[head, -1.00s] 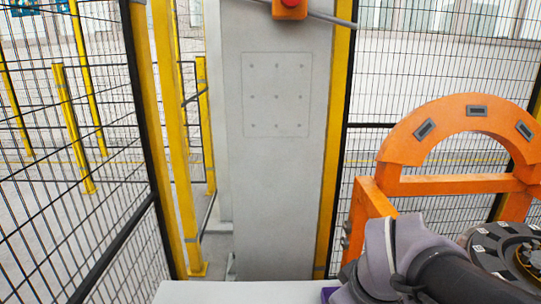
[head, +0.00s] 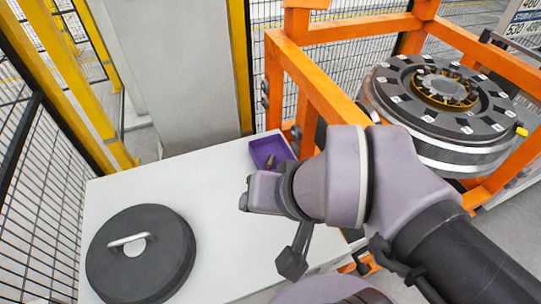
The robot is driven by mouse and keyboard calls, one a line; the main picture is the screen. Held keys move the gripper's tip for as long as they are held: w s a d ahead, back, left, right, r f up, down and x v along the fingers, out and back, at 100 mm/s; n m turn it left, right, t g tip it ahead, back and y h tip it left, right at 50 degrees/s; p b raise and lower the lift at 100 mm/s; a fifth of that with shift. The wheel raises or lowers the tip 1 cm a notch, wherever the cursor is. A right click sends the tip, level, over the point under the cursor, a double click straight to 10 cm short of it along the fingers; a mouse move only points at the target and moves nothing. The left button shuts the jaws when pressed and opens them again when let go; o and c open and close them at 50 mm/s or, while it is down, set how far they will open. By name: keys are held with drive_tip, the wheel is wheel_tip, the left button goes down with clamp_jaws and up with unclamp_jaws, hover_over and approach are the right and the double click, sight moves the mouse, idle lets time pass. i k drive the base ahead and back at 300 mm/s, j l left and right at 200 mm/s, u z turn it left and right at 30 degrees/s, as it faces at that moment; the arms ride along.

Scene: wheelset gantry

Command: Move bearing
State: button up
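A brass-coloured ring with rollers, which looks like a bearing (head: 446,89), sits in the middle of a round dark grey wheel-like assembly (head: 402,115) on the right, within an orange frame. My arm reaches in from the lower right over the white table. A dark part at its end, apparently my gripper (head: 292,262), hangs above the table. Its fingers are not clear, so I cannot tell whether it is open or shut. A small purple tray (head: 285,146) at the table's back edge holds a small brownish item (head: 270,162), partly beside my arm.
The white table (head: 212,178) carries a dark round lid-like disc (head: 118,278) with a metal handle at its left. The orange frame (head: 330,98) stands close behind and right of my arm. A grey column and wire fence close off the back and left. The table's middle is bare.

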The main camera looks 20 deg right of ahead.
sight(434, 89)
drive_tip(key=z, duration=1.85)
drive_tip(key=i+l+z, duration=0.1)
drive_tip(key=i+l, duration=1.1)
drive_tip(key=i+l+z, duration=0.15)
drive_tip(key=i+l, duration=0.4)
drive_tip(key=i, duration=0.2)
